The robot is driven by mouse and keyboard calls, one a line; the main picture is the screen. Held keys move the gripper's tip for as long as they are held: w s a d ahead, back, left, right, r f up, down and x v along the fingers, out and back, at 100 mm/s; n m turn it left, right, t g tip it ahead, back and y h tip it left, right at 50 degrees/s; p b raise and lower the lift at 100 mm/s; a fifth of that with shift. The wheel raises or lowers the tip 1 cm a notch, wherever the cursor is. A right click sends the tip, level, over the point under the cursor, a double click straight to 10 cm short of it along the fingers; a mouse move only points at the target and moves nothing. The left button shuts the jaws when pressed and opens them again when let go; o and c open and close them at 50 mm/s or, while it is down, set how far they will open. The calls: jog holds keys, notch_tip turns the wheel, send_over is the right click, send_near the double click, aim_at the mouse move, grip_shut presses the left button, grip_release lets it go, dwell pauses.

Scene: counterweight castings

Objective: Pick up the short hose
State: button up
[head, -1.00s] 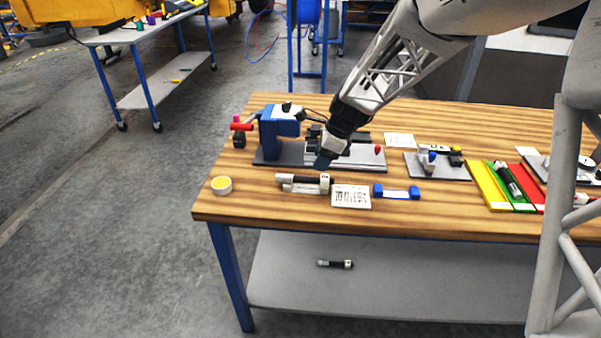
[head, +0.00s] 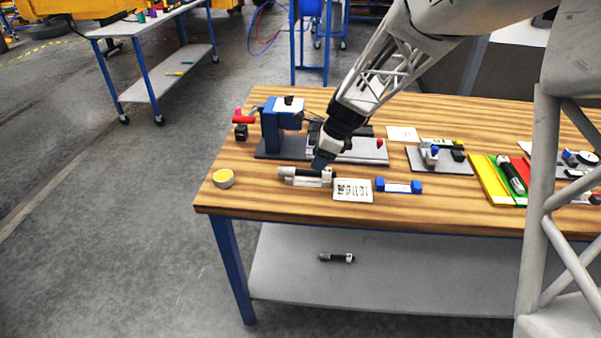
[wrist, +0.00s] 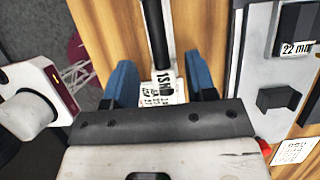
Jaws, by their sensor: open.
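A short black hose with pale ends (head: 290,172) lies on a light holder near the table's front left. A similar black hose (head: 336,257) lies on the lower shelf, and another (head: 512,177) in a green tray.
A blue fixture on a grey base (head: 282,128) stands behind the hose. A printed card (head: 353,190) and a blue-ended part (head: 398,186) lie to its right. Wood is bare along the front edge.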

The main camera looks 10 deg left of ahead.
aim_at(307, 173)
jog(key=shift+f, duration=0.1)
jog(key=shift+a+x, duration=0.2)
jog(key=shift+x, duration=2.25)
jog(key=shift+s, duration=0.1)
grip_shut()
jog(key=shift+r, duration=0.2)
